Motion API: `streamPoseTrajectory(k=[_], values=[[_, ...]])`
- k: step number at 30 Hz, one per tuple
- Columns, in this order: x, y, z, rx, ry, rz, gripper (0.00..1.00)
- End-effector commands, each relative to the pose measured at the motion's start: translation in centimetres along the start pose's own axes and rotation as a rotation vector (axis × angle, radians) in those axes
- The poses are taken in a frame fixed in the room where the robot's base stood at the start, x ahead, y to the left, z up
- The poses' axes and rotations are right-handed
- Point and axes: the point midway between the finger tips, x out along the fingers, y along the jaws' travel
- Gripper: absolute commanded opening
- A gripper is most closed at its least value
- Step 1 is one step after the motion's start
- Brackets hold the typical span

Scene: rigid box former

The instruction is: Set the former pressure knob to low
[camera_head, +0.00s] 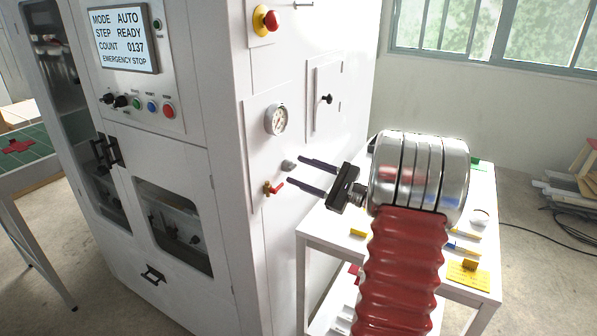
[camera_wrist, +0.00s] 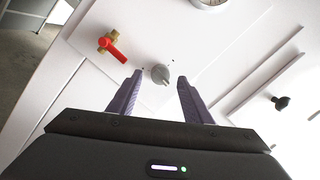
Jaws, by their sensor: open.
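The grey pressure knob (camera_head: 289,165) sits on the white side panel of the machine, below the round gauge (camera_head: 276,119). In the wrist view the knob (camera_wrist: 160,74) lies just beyond and between my fingertips, with small dark marks around it. Its pointer faces roughly down and right in that view, and the marks are too small to read. My gripper (camera_head: 302,171) is open, with its two purple fingers pointing at the panel. The fingers (camera_wrist: 159,82) stand on either side of the knob in the picture, and no contact shows.
A red-handled brass valve (camera_head: 273,188) is close below the knob, and it also shows in the wrist view (camera_wrist: 112,46). A black latch knob (camera_head: 327,99) and a red emergency stop (camera_head: 270,20) are on the same side. A white table (camera_head: 316,222) with small items stands beneath my arm.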

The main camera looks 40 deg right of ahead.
Motion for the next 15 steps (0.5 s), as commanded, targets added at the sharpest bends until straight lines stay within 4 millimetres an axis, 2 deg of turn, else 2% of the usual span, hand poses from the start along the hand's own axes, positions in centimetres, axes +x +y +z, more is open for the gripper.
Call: streamPoseTrajectory(k=[15], values=[[-8.9,0.0,-0.1,0.0,0.001,-0.003,0.45]])
